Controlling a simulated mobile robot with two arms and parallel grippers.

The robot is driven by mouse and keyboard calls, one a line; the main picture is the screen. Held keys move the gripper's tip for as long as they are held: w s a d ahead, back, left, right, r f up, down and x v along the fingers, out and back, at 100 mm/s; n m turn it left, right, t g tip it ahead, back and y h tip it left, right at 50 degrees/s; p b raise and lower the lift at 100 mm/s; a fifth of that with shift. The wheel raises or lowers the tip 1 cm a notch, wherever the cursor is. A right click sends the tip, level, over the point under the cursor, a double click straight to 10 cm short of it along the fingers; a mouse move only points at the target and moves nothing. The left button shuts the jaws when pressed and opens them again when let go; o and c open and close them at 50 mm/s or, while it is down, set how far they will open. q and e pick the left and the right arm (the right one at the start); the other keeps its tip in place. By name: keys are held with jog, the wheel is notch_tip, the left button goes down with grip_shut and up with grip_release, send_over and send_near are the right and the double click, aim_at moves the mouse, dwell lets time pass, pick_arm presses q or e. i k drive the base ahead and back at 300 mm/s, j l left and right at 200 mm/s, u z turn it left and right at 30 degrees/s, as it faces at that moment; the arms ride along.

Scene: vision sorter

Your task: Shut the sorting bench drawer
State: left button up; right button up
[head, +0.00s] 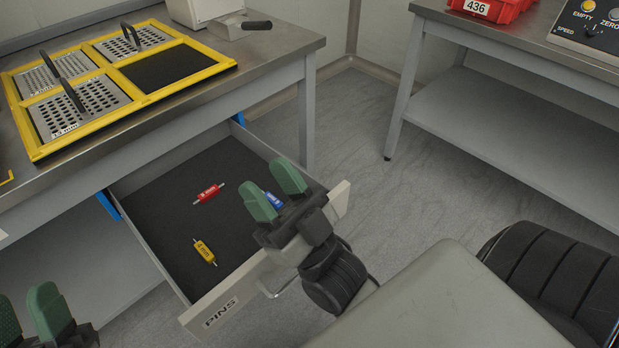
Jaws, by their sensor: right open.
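The sorting bench drawer (139,184) stands pulled out from under the bench top. Its pale front panel (220,302) carries a PINS label. Inside lie a red pin (208,193), a yellow pin (204,251) and a blue pin (272,200), partly hidden by my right gripper. My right gripper (274,190) is open, with green fingertips, over the drawer's front panel near its right end. I cannot tell whether it touches the panel. A metal handle (287,288) shows partly below my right gripper. My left gripper (27,312) is at the bottom left corner, partly cut off, away from the drawer.
The bench top (291,45) holds a yellow frame (130,109) with perforated plates and black handles. A second bench (520,52) stands at the right with a red bin (515,12) and a control box (590,28). Grey floor (350,135) lies clear between the benches.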

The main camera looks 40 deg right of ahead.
aim_at(156, 199)
jog(key=l+z, duration=0.1)
jog(key=z, duration=0.2)
jog(key=l+z, duration=0.15)
jog(key=z, duration=0.2)
jog(key=j+z, duration=0.25)
jog(key=j, duration=0.6)
